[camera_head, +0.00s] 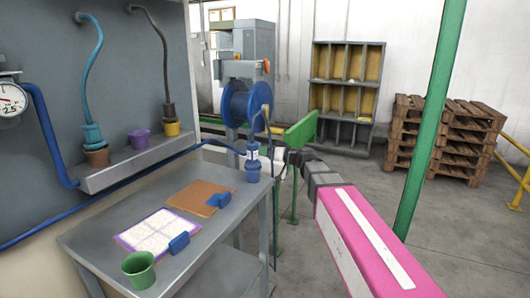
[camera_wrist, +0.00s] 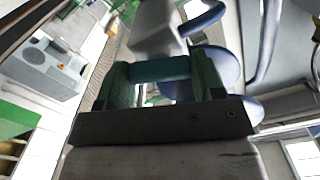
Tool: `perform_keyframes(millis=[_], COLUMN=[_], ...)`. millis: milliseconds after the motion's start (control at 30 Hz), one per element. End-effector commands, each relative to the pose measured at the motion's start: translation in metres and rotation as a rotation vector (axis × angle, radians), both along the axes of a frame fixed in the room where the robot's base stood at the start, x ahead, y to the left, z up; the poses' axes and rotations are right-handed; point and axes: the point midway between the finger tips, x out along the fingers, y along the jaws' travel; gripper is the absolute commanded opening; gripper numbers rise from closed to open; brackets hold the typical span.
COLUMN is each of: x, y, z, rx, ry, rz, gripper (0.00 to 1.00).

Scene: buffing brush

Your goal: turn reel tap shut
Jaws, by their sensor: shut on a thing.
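My gripper (camera_wrist: 165,85) has two green fingers in the wrist view, shut on a short teal bar (camera_wrist: 160,70). The bar sits below a pale grey block (camera_wrist: 155,28) and looks like the reel tap's handle, though its full shape is hidden. In the head view my gripper (camera_head: 291,138) is at the end of my pink arm, right of and below the blue hose reel (camera_head: 238,103). The tap cannot be made out there. The blue reel (camera_wrist: 216,70) also shows behind the fingers in the wrist view.
A grey workbench (camera_head: 215,239) left of my arm holds a blue bottle-like fitting (camera_head: 253,167), a clipboard (camera_head: 199,195), a paper sheet (camera_head: 158,231) and a green cup (camera_head: 138,268). A green post (camera_head: 430,120) stands right of my arm. Pallets (camera_head: 440,140) and a shelf (camera_head: 345,93) stand behind.

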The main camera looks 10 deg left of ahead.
Motion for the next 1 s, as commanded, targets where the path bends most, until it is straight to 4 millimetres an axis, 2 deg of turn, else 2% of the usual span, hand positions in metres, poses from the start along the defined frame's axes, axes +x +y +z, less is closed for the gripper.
perform_keyframes(millis=[1000], x=[0.0024], y=[-0.0012], z=[-0.0031], rx=[0.312], ry=[0.897], rz=[0.0], gripper=[0.38])
